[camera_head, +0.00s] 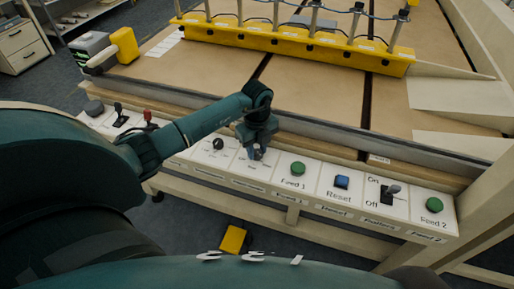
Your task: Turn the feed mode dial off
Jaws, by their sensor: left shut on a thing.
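A control panel (368,209) runs along the front edge of the machine. My left arm reaches over it from the left, and my left gripper (257,152) points down at the panel, left of the green Feed 1 button (297,169). It is shut on a small dial, mostly hidden by the fingers, so the setting cannot be read. Another black dial (218,144) stands left of the gripper, its label too small to read. My right gripper is not in view.
Right of Feed 1 are the blue Reset button (341,182), the Rollers switch (389,193) and the green Feed 2 button (434,205). A yellow bar (290,42) crosses the machine bed. A yellow pedal (233,240) is on the floor.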

